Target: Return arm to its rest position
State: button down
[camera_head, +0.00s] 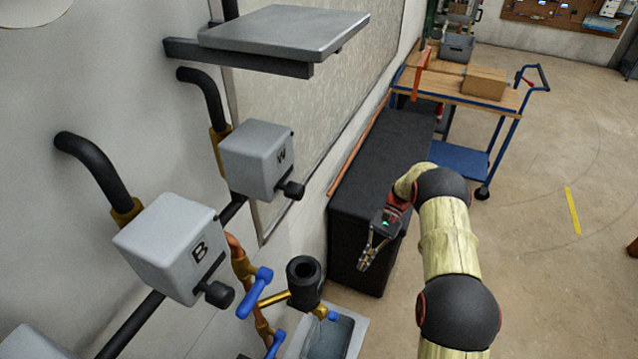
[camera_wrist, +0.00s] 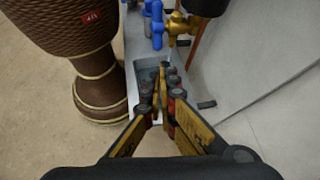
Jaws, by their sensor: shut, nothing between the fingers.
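My gripper (camera_head: 366,262) is at the end of my arm, in the right half of the head view. It hangs in the air in front of the black cabinet and points downward. Its jaws are shut and empty. In the wrist view the gripper (camera_wrist: 163,92) shows with its yellow fingers brought together, above a grey basin (camera_wrist: 147,72). I cannot tell from the frames whether any finger touches anything, but no contact is visible.
Grey boxes marked W (camera_head: 262,160) and B (camera_head: 172,248) sit on pipes at left under a grey shelf (camera_head: 285,32). Blue-handled valves (camera_head: 262,278) stand near the basin. A black cabinet (camera_head: 370,160), blue trolley (camera_head: 458,160) and brown drum (camera_wrist: 75,30) are close.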

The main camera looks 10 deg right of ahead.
jog(key=s+d+f+n+h, duration=0.1)
jog(key=s+f+h, duration=0.1)
jog(key=s+f, duration=0.15)
jog(key=s+a+r+n+t+h+b, duration=0.1)
jog(key=s+a+r+n+t+h, duration=0.1)
jog(key=s+r, duration=0.5)
jog(key=s+a+r+n+t+h+b, duration=0.1)
jog(key=s+r+t, duration=0.5)
jog(key=r, duration=1)
jog(key=s+a+r+n+t+h+b, duration=0.2)
jog(key=s+a+r+n+t+h, duration=0.1)
jog(key=s+r, duration=0.5)
notch_tip(320, 180, up, 4)
jog(key=a+n+t, duration=0.1)
jog(key=a+t, duration=0.1)
jog(key=shift+a+f+h, duration=0.25)
jog(key=shift+a+h, duration=0.05)
jog(key=shift+a, duration=0.1)
